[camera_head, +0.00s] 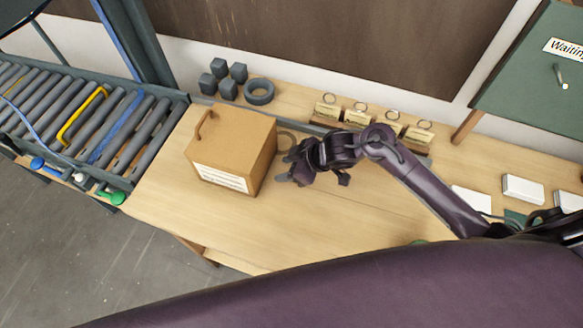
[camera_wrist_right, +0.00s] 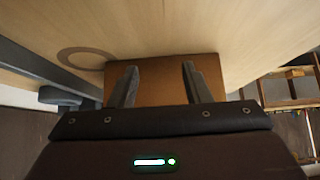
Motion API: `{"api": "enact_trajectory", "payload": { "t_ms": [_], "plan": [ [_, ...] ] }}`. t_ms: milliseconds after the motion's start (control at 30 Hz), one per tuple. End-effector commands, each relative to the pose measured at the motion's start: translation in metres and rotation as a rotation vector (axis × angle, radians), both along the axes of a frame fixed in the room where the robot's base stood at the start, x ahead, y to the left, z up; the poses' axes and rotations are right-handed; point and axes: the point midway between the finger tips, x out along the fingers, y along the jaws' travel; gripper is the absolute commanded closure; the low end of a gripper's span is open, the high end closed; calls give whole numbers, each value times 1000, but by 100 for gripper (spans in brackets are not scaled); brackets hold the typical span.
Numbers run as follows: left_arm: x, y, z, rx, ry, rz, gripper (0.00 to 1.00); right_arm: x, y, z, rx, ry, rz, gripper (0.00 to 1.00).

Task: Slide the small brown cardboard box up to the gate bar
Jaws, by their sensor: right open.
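The small brown cardboard box (camera_head: 248,131) stands upright on the wooden table, with a white label on its front and a curved handle on top. My right gripper (camera_head: 285,168) is just to the right of the box, low by its right side, with its fingers pointing at it. In the right wrist view the open fingers (camera_wrist_right: 160,72) are apart, with the brown box face (camera_wrist_right: 160,90) ahead of them; contact cannot be told. A yellow bent bar (camera_head: 78,118) lies over the conveyor rollers at the left; I cannot tell whether it is the gate bar. My left gripper is not in view.
The roller conveyor (camera_head: 125,140) adjoins the table's left end, with a dark rail between. Grey blocks (camera_head: 222,78) and a dark ring (camera_head: 259,91) sit behind the box. Tagged stands (camera_head: 360,113) line the back right. The table (camera_head: 225,225) is bare in front of the box.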

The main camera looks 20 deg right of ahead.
Motion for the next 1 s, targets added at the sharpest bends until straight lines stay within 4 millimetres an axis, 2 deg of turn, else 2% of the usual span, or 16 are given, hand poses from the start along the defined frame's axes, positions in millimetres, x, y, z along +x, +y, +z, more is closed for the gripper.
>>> {"api": "enact_trajectory", "payload": {
  "t_ms": [33, 100, 567, 1000],
  "plan": [
    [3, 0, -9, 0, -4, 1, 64, 1, 1, -9, 1, -1, 0, 56],
    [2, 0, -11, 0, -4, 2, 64, 2, 2, -10, 1, -1, 0, 56],
    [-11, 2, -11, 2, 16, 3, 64, 2, 3, -8, 0, 1, -1, 56],
    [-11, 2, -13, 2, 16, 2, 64, 33, 48, -8, 2, -1, -1, 56]
  ]
}}
